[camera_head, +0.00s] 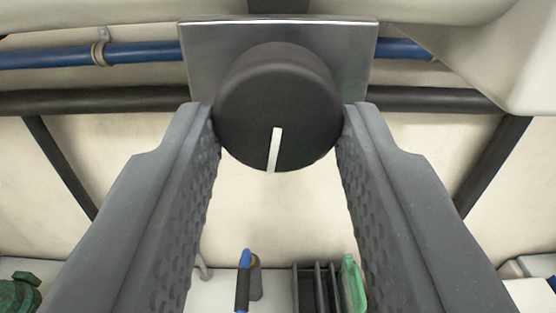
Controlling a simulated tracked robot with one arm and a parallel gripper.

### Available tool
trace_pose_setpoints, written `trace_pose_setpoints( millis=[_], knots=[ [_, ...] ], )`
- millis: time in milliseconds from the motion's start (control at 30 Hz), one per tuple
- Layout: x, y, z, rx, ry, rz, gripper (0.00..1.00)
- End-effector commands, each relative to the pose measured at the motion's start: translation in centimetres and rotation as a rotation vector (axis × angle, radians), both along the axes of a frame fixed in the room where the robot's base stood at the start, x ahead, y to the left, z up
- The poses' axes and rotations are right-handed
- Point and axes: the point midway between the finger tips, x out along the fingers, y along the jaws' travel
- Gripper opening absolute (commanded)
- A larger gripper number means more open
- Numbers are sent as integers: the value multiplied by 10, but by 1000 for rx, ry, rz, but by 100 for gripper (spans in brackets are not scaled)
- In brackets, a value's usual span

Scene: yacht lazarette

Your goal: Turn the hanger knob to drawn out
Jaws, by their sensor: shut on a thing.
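The hanger knob (270,90) is a round black knob with a white pointer line on its face. It is mounted on a shiny metal plate (215,45) at the top middle of the view. The white line runs from near the knob's middle to its lower edge, almost straight down with a slight lean. My gripper (278,125) has its two grey textured fingers on either side of the knob, shut on it at its left and right edges. The knob's back is hidden.
A blue pipe (140,55) and a dark bar (100,101) run across behind the plate. Below are a blue-and-black handled item (243,280), a dark slotted rack (315,285) and a green item (353,284). A dark green object (18,292) sits at lower left. The space between the fingers below the knob is clear.

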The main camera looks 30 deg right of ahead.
Motion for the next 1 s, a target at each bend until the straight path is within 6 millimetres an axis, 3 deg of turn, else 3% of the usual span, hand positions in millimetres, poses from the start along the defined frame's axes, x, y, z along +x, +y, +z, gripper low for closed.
trace_pose_setpoints(
  millis=[67, 100, 133, 167, 567, 1000],
  knots=[
    [-1, -1, 3, -3, -6, -1, 11],
    [-1, -1, 3, -3, -6, -1, 45],
    [-1, -1, 3, -3, -6, -1, 53],
    [-1, -1, 3, -3, -6, -1, 55],
    [-2, 1, 1, -2, -1, -1, 55],
    [-30, 21, 0, -3, -5, 1, 55]
  ],
)
